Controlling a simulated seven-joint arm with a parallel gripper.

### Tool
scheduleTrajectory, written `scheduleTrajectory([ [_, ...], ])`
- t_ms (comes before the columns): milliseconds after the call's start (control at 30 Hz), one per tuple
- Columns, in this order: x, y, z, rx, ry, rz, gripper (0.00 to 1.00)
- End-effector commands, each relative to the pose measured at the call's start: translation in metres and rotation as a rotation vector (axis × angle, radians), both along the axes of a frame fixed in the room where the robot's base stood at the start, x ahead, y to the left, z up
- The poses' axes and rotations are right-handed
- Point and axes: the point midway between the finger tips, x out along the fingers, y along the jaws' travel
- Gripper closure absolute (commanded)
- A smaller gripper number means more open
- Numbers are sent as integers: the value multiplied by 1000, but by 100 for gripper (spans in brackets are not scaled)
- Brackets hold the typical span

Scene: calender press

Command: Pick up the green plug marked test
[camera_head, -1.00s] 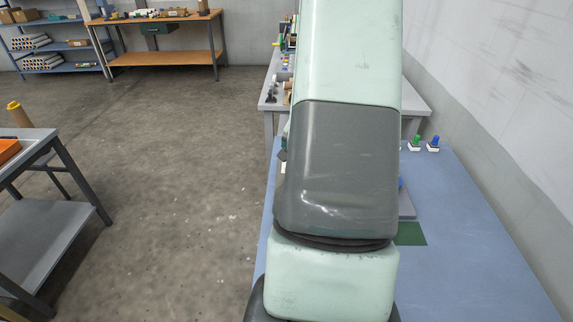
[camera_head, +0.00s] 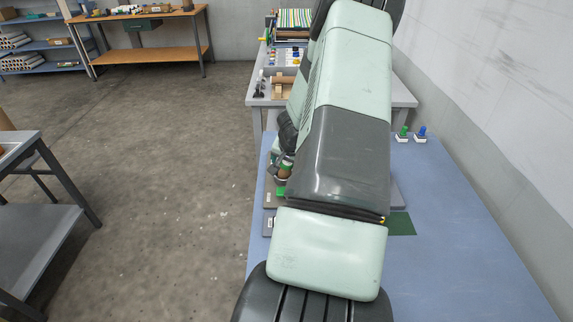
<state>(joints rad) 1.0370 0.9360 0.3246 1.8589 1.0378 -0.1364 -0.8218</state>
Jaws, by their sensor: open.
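A green plug (camera_head: 403,132) stands upright on a small white base at the far right of the blue table. Its marking is too small to read. Another small green piece (camera_head: 281,190) shows just left of my arm, at the edge of a grey plate; I cannot tell whether it is a plug. My gripper (camera_head: 284,163) is mostly hidden behind my arm.
A blue plug (camera_head: 421,132) stands just right of the green one. A dark green patch (camera_head: 401,224) lies on the blue table (camera_head: 450,220), whose right side is clear. A grey bench (camera_head: 403,98) with small items stands behind. My arm hides the table's middle.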

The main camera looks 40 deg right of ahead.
Motion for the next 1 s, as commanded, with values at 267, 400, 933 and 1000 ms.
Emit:
scheduleTrajectory([
  [267, 0, 0, 0, 0, 0, 0, 49],
  [400, 0, 0, 1, 0, 0, 0, 70],
  [933, 1, 1, 13, -3, 1, 3, 89],
  [1000, 1, 1, 21, -4, 1, 5, 89],
])
